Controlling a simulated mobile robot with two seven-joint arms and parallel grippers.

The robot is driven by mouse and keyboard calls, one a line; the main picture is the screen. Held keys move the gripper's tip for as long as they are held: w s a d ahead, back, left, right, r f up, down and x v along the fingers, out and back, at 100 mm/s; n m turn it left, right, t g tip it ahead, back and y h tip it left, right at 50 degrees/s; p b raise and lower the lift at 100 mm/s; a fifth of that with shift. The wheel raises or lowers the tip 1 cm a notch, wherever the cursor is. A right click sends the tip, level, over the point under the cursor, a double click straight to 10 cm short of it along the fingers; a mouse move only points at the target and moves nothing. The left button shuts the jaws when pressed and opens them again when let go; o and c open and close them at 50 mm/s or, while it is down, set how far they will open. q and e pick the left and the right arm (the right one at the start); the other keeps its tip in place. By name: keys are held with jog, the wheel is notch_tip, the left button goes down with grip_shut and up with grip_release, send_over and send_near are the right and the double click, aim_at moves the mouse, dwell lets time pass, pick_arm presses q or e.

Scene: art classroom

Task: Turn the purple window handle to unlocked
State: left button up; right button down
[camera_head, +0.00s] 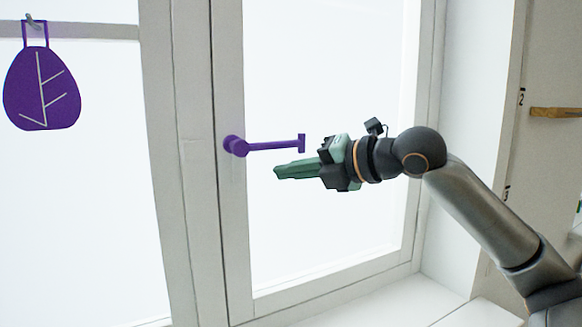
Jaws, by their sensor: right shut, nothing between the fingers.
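The purple window handle (272,146) is mounted on the white window frame in the head view. Its round hub is at the left, and its lever points right, nearly horizontal, ending in a short crosspiece. My right gripper (276,172) comes in from the right, with its green fingers closed together and nothing between them. The fingertips point left and appear just below the lever in the picture. I cannot tell whether they touch it. My left gripper is out of view.
A purple leaf-shaped ornament (42,88) hangs at the upper left. The white windowsill (385,303) runs below the window. A wall with a wooden peg or rail (555,112) stands at the right. The area left of the fingers is clear.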

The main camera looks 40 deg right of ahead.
jog(key=s+a+r+b, duration=0.1)
jog(key=s+r, duration=0.3)
jog(key=s, duration=0.4)
jog(key=shift+s+a, duration=0.3)
jog(key=shift+a, duration=0.35)
